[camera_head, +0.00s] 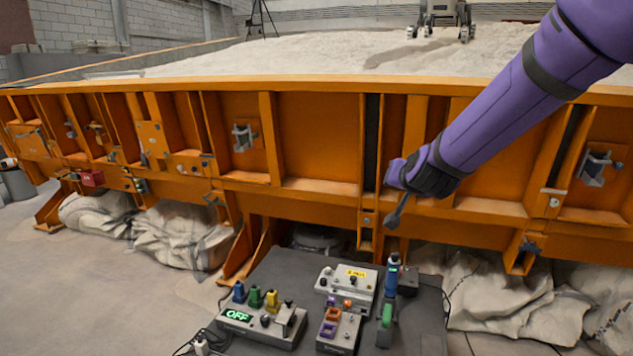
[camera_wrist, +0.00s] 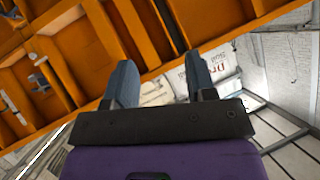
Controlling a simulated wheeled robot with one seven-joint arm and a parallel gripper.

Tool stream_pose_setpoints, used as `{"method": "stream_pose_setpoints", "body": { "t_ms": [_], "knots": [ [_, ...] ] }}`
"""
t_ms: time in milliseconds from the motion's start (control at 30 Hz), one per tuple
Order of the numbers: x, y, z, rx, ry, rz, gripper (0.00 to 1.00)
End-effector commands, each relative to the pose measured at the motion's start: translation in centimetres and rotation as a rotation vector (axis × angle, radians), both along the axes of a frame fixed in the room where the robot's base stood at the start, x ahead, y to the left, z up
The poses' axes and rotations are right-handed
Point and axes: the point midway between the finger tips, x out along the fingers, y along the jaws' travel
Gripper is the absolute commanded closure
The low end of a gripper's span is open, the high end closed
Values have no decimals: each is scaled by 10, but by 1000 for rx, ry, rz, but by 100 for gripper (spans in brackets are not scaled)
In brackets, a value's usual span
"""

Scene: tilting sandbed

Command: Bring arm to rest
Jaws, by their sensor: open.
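My purple arm comes in from the upper right in the head view. My gripper (camera_head: 394,216) hangs in front of the orange sandbed wall (camera_head: 318,137), above the back right of the dark control table (camera_head: 268,270). In the wrist view the two grey-blue fingers of my gripper (camera_wrist: 160,82) stand apart. Nothing shows between them except the background and the orange frame. The gripper is open and empty.
The table carries a box with a green "OFF" display (camera_head: 262,318), other control boxes (camera_head: 345,285) and a blue-and-green upright device (camera_head: 392,275). Sacks (camera_head: 182,238) lie under the sandbed. The floor at left is clear.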

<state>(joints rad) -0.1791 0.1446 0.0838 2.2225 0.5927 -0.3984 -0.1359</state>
Motion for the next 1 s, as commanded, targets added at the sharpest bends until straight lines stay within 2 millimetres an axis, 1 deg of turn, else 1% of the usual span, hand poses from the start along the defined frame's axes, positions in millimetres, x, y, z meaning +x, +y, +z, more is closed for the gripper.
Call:
{"method": "stream_pose_setpoints", "body": {
  "t_ms": [33,100,167,267,300,367,400,567,600,667,700,900,1000],
  "knots": [
    [-14,-4,13,2,14,25,49],
    [-33,-8,25,-2,47,63,49],
    [-50,-12,35,-7,76,93,49],
    [-80,-19,48,-20,127,139,49],
    [-93,-23,52,-27,147,154,49],
    [-113,-28,57,-38,181,176,49],
    [-126,-32,61,-48,203,189,49],
    [-183,-49,69,-89,299,228,49],
    [-198,-53,70,-100,324,235,49],
    [-220,-60,70,-118,362,243,49],
    [-235,-65,70,-131,389,246,49],
    [-309,-90,65,-190,519,239,49],
    [-338,-100,61,-214,575,229,49]
  ]
}}
